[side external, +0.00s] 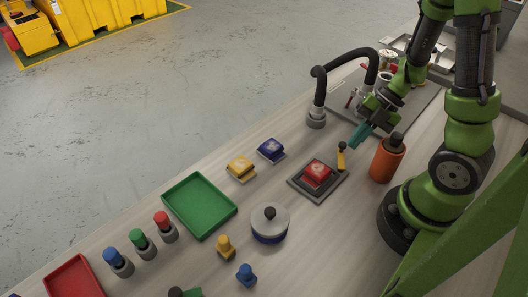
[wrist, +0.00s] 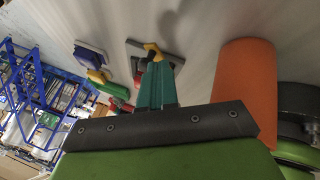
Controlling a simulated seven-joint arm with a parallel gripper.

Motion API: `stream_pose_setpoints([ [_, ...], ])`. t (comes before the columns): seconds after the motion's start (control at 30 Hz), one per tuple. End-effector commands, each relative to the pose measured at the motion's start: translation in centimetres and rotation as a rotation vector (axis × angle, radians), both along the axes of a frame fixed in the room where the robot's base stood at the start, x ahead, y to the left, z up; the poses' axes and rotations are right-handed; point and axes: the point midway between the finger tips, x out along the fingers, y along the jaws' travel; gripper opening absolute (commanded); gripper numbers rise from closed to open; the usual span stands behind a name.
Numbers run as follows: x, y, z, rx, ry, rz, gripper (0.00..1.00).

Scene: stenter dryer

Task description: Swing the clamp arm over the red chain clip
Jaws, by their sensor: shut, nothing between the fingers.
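The red chain clip (side external: 317,171) sits on a dark square plate (side external: 301,185) on the table. The yellow clamp arm (side external: 341,161), with a black knob on top, stands at the plate's right corner, beside the clip and not over it. My gripper (side external: 357,138) has teal fingers, shut and empty, above and just behind the clamp arm in the side view. In the wrist view, the fingers (wrist: 158,66) point at the yellow clamp arm (wrist: 153,49) and partly cover the plate and clip. I cannot tell whether they touch the arm.
An orange cylinder (side external: 386,160) stands close to the right of the plate. A black hose (side external: 342,61) arches behind my gripper. Blue (side external: 270,150) and yellow (side external: 241,167) blocks, a round lidded pot (side external: 269,226) and a green tray (side external: 200,205) lie to the left.

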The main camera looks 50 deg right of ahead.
Motion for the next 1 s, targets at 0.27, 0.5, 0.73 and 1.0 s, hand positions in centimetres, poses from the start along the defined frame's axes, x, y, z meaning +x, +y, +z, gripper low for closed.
stream_pose_setpoints([
  [0.27, 0.3, 0.1, 0.0, 0.002, 0.000, 0.049, 0.00],
  [0.5, 1.0, 0.2, 0.0, 0.000, 0.001, 0.081, 0.00],
  [0.73, 2.3, 0.7, 0.0, 0.000, 0.000, 0.082, 0.00],
  [1.0, 3.8, 1.6, 0.0, 0.000, 0.002, 0.223, 0.00],
])
